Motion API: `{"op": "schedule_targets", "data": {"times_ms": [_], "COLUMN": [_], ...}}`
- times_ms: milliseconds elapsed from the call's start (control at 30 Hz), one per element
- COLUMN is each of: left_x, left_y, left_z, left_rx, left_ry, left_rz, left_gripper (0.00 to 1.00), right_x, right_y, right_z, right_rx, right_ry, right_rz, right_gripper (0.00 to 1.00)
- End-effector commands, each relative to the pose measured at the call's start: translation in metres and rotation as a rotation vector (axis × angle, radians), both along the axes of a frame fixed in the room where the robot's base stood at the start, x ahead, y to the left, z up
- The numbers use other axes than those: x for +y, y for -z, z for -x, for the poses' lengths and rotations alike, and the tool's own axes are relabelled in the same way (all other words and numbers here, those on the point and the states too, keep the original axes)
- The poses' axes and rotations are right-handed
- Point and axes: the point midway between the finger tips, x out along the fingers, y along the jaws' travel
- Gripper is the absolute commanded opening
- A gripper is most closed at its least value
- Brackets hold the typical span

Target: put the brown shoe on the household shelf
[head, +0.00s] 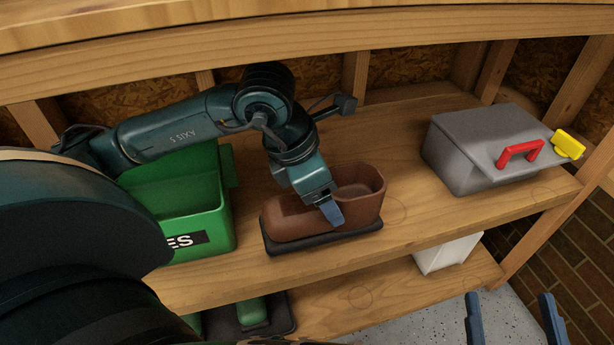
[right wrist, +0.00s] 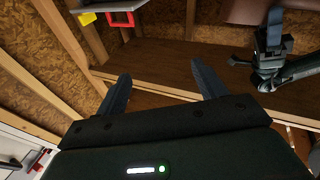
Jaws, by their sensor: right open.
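The brown shoe (head: 285,215) stands upright on its dark sole on the wooden shelf (head: 400,215), toe to the left and opening to the right. My left gripper (head: 328,208) reaches down over the shoe, with a blue finger against or just in front of its near side. Its other finger is hidden, so I cannot tell whether it grips the shoe. My right gripper (head: 511,298) is open and empty at the lower right, in front of the shelf. In the right wrist view its fingers are apart (right wrist: 161,70), and part of the shoe (right wrist: 243,10) shows at the top.
A green bin (head: 215,235) stands left of the shoe. A grey toolbox (head: 465,150) with a red handle and yellow piece stands to the right. A lower shelf (head: 370,295) holds a white container (head: 447,255). Bare shelf lies between shoe and toolbox. A beam (head: 330,60) runs above.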

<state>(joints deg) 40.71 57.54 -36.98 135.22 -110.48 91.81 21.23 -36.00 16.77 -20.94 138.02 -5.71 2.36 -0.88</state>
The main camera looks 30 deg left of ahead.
Motion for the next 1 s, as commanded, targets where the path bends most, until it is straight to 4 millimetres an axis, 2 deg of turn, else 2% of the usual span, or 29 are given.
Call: {"op": "schedule_targets", "data": {"times_ms": [33,200,400,567,800,1000], "left_x": [0.012,0.044,0.066,0.069,0.068,0.068], "left_y": [0.001,0.001,0.0,0.006,0.036,0.035], "left_z": [-0.01,-0.038,-0.057,-0.059,-0.059,-0.059], "left_rx": [-0.001,-0.002,-0.004,-0.001,-0.001,-0.002], "left_ry": [-0.008,-0.006,0.0,0.002,0.002,0.002], "left_rz": [-0.001,0.001,0.002,0.001,0.001,0.001], "left_gripper": [0.2,0.2,0.2,0.2,0.2,0.2], "right_x": [0.0,0.002,0.002,0.003,0.004,0.004], "right_y": [0.002,0.003,0.001,0.002,-0.001,-0.004], "right_z": [0.0,0.0,0.0,0.0,-0.002,-0.002], "right_rx": [0.0,0.001,0.0,0.001,-0.037,-0.039], "right_ry": [-0.002,-0.011,-0.017,-0.021,-0.039,-0.039], "right_rz": [-0.005,-0.025,-0.037,-0.047,-0.071,-0.072], "right_gripper": [0.7,0.7,0.7,0.7,0.7,0.7]}}
